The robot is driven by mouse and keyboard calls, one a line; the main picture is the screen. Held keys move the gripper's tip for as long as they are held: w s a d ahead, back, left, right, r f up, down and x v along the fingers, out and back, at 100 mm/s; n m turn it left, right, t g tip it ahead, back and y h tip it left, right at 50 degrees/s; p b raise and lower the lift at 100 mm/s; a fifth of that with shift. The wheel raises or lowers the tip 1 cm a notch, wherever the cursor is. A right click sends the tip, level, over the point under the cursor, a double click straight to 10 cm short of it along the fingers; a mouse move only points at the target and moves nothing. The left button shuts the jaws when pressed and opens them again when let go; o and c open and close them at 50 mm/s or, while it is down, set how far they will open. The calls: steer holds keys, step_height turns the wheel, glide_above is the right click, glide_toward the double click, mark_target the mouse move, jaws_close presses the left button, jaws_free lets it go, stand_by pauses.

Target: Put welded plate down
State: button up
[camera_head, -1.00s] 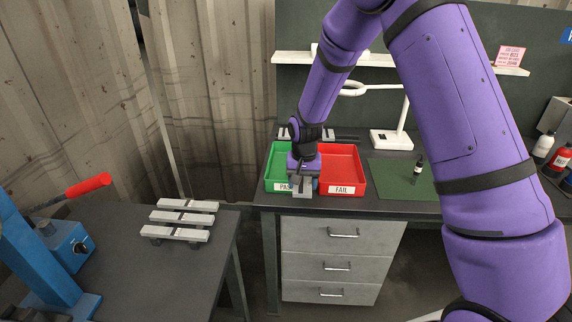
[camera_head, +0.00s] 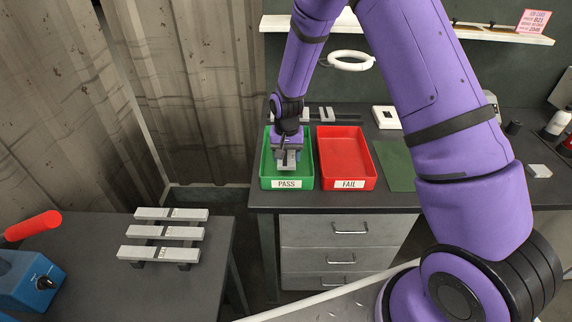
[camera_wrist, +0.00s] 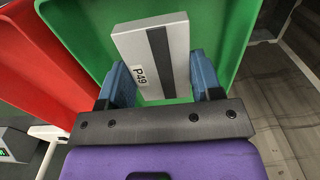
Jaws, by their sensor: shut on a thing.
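The welded plate (camera_wrist: 182,50) is a light grey bar with a dark stripe down its middle and a "P49" label. My gripper (camera_wrist: 162,80) is shut on it, with one blue finger on each side. Behind the plate in the wrist view is the green PASS tray (camera_wrist: 225,20). In the head view the tray (camera_head: 268,178) stands on the bench, and my gripper (camera_head: 287,160) is over its middle with the plate. Whether the plate touches the tray floor I cannot tell.
A red FAIL tray (camera_head: 346,160) stands close to the right of the green one. A metal rack with several grey bars (camera_head: 165,232) is on the left table. Fixtures (camera_head: 325,114) and a ring lamp (camera_head: 351,61) are behind the trays.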

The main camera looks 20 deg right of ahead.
mark_target(287, 173)
steer(key=shift+f, duration=2.5)
steer(key=shift+f, duration=0.1)
steer(key=o, duration=1.4)
step_height(287, 173, up, 12)
steer(key=shift+r, duration=0.2)
